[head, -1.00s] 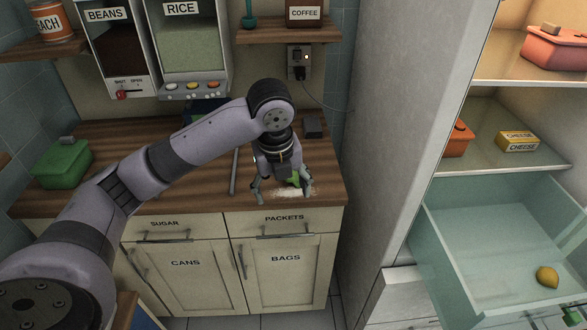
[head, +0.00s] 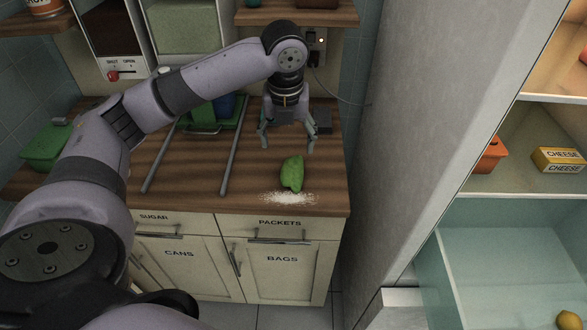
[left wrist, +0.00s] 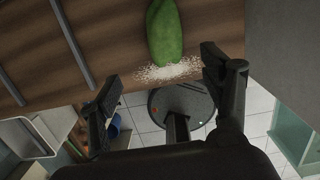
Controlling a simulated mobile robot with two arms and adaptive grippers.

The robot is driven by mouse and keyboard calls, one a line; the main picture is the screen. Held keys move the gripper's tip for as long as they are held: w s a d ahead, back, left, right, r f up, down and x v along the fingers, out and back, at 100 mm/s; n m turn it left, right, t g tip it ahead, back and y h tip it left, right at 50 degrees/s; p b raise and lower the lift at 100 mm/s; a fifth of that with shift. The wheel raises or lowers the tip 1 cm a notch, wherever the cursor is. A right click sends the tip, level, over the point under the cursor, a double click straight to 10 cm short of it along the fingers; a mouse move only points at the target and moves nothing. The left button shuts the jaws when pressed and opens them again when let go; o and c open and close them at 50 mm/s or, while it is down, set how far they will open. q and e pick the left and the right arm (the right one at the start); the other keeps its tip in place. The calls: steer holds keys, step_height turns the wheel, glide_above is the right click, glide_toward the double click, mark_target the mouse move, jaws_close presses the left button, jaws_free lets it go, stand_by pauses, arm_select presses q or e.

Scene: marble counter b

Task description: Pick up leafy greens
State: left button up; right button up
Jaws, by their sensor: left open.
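The leafy greens (head: 292,173) are a green, elongated bundle lying on the wooden counter, just behind a patch of white grains. They also show at the top of the left wrist view (left wrist: 165,32). My left gripper (head: 287,146) is open and empty, above the counter and behind the greens in the head view. In the left wrist view its two fingers (left wrist: 155,75) are spread apart, with the greens between and beyond them, not touching. My right gripper is not in view.
White grains (head: 288,198) lie near the counter's front edge. Two grey bars (head: 228,158) lie left of the greens. A green box (head: 45,148) stands at the far left.

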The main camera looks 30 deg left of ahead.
mark_target(292, 168)
arm_select(q)
steer(key=f, duration=0.4)
steer(key=shift+w+a, duration=0.15)
steer(key=shift+w, duration=0.1)
steer(key=f, duration=0.2)
steer(key=shift+w+f, duration=0.3)
steer(key=shift+f, duration=0.25)
steer(key=f, duration=0.2)
steer(key=w+f+p, duration=0.1)
steer(key=f, duration=0.1)
steer(key=shift+w+f, duration=0.15)
steer(key=shift+f, duration=0.25)
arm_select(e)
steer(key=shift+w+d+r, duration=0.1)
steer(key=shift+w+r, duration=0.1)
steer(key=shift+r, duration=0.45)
arm_select(q)
steer(key=shift+c, duration=0.3)
steer(key=c, duration=1.2)
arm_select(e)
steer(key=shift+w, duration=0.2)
